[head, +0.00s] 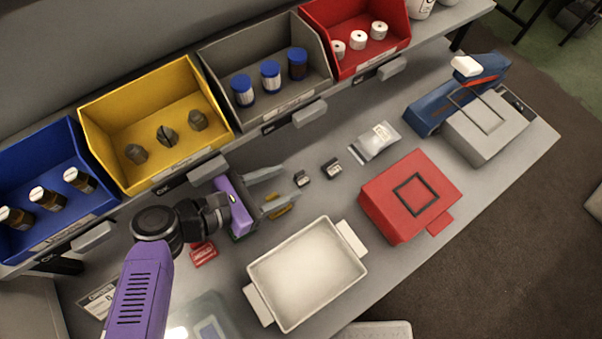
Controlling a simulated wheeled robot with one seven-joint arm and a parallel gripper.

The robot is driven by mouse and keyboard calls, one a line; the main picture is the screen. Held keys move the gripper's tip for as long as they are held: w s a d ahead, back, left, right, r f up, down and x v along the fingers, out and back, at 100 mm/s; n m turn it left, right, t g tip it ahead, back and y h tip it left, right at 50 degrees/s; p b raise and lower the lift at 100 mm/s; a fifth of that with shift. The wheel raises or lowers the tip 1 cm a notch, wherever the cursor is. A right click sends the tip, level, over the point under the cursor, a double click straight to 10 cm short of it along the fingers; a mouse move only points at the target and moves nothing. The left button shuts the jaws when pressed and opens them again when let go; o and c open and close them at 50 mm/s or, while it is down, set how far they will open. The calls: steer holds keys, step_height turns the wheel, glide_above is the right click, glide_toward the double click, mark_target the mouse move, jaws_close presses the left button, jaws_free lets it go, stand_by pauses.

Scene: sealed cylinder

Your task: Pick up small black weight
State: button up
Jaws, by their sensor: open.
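Two small dark blocks with light markings lie on the grey bench: one (302,179) just off my fingertips, the other (332,169) a little further right. Either could be the small black weight; they are too small to tell apart. My gripper (288,188) is purple with grey fingers, low over the bench. It is open and empty, its fingers pointing right toward the nearer block. I cannot tell whether that block is between the fingertips or just beyond them.
A white tray (252,275) stands in front of the gripper, and a red box (372,205) to its right. A clear bag (376,142) lies behind the red box. Yellow (108,120), blue, grey and red bins line the back. A blue-and-grey machine (485,125) stands far right.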

mark_target(298, 180)
steer(key=p+x, duration=0.2)
steer(key=x, duration=0.2)
steer(key=shift+w, duration=0.15)
steer(key=shift+w+d+f, duration=0.2)
steer(key=shift+d+f, duration=0.05)
steer(key=shift+d, duration=0.05)
jaws_close()
